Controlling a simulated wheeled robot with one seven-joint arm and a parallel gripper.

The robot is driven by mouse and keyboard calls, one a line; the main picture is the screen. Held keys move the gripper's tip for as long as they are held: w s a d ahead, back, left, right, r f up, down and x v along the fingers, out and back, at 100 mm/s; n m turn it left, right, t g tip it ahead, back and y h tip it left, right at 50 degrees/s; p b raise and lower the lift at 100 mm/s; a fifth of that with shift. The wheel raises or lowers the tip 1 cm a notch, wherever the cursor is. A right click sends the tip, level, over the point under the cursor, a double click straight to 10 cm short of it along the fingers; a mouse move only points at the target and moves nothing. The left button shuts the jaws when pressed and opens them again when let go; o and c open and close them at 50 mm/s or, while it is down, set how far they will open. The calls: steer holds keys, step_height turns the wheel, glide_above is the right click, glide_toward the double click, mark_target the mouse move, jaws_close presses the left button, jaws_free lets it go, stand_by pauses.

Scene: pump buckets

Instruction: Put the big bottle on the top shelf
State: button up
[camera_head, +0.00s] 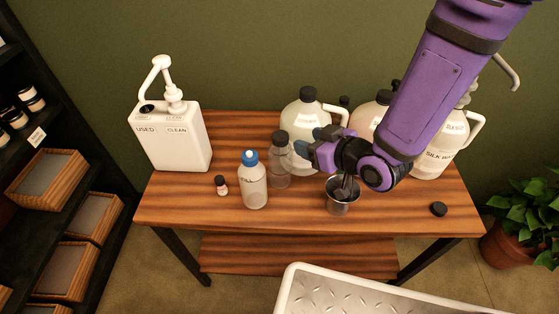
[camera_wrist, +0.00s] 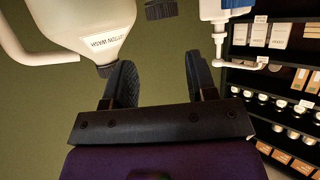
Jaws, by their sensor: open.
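Several large pale jugs with black caps and side handles stand along the back of the wooden table. The left jug (camera_head: 304,125) is behind my gripper (camera_head: 312,145). A second jug (camera_head: 366,117) is partly hidden by my arm, and one labelled silk wash (camera_head: 432,158) stands at the right. In the wrist view, a jug labelled cotton wash (camera_wrist: 88,28) appears upside down at upper left, its cap near one fingertip. My gripper (camera_wrist: 160,82) is open, with only green wall between its fingers. Which jug is the big bottle is unclear. A dark shelving unit (camera_wrist: 285,88) shows at right.
On the table (camera_head: 290,221) stand a white pump container (camera_head: 180,140), a blue-capped bottle (camera_head: 254,185), a clear bottle (camera_head: 280,165), a tiny bottle (camera_head: 221,186) and a metal cup (camera_head: 342,199). A loose black cap (camera_head: 438,209) lies at right.

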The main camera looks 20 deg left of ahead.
mark_target(281, 136)
steer(key=shift+s+f+x, duration=0.1)
steer(key=shift+x, duration=1.75)
steer(key=shift+s+f+x, duration=0.1)
steer(key=shift+x, duration=1.75)
steer(key=shift+s+f+x, duration=0.1)
steer(key=shift+f+x, duration=0.05)
steer(key=shift+x, duration=1.65)
steer(key=c, duration=0.9)
steer(key=shift+r, duration=0.1)
